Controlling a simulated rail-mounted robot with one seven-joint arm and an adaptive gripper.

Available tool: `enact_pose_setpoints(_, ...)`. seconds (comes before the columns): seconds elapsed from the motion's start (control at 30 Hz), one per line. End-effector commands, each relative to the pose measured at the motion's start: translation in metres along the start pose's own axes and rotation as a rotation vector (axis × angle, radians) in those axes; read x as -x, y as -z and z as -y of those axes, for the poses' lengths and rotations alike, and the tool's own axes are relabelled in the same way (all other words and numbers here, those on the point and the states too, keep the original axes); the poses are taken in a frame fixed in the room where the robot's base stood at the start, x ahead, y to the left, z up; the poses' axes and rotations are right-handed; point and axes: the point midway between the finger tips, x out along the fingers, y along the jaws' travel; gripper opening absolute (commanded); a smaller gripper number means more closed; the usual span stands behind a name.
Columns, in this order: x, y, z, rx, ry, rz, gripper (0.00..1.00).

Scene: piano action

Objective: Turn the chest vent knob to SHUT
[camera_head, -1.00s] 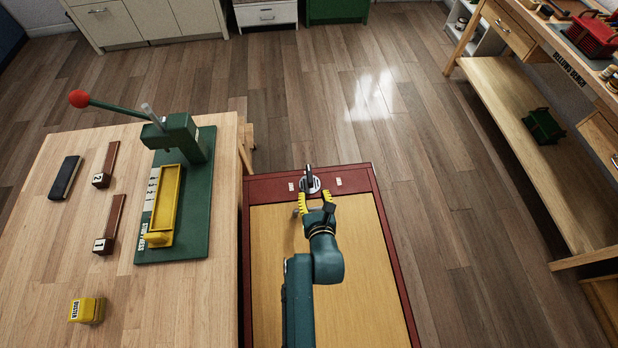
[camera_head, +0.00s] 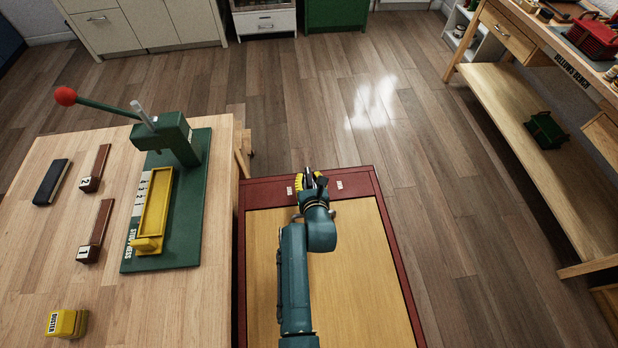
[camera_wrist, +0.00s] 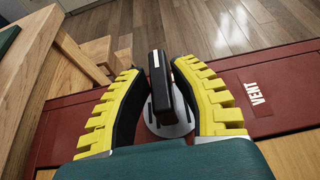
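The vent knob (camera_wrist: 160,85) is a black bar handle with a short white mark on a silver round plate (camera_wrist: 152,125). It sits on the red far border of the chest (camera_head: 262,193). My gripper (camera_wrist: 160,75) has its yellow, toothed fingers on both sides of the handle in the wrist view. A gap shows at the left finger; the right finger is very close, and contact is unclear. In the head view my gripper (camera_head: 309,181) mostly hides the knob. A white VENT label (camera_wrist: 258,93) lies right of the knob. A second small label (camera_head: 289,190) lies left of it, unreadable.
A wooden table (camera_head: 60,220) with a green press (camera_head: 172,140) stands close on the left. The bellows bench (camera_head: 540,120) stands at the right. Bare floor (camera_head: 430,190) lies beyond and right of the chest.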

Motion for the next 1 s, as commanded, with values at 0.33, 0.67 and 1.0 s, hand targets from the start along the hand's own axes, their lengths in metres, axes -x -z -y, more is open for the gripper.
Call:
enact_pose_setpoints(0.33, 0.0001, 0.0005, 0.0001, 0.000, 0.000, -0.001, 0.00)
enact_pose_setpoints(0.67, 0.0002, 0.0013, 0.0011, 0.007, -0.019, -0.001, 0.00)
enact_pose_setpoints(1.0, -0.0003, 0.0029, 0.0019, 0.054, -0.138, -0.002, 0.00)
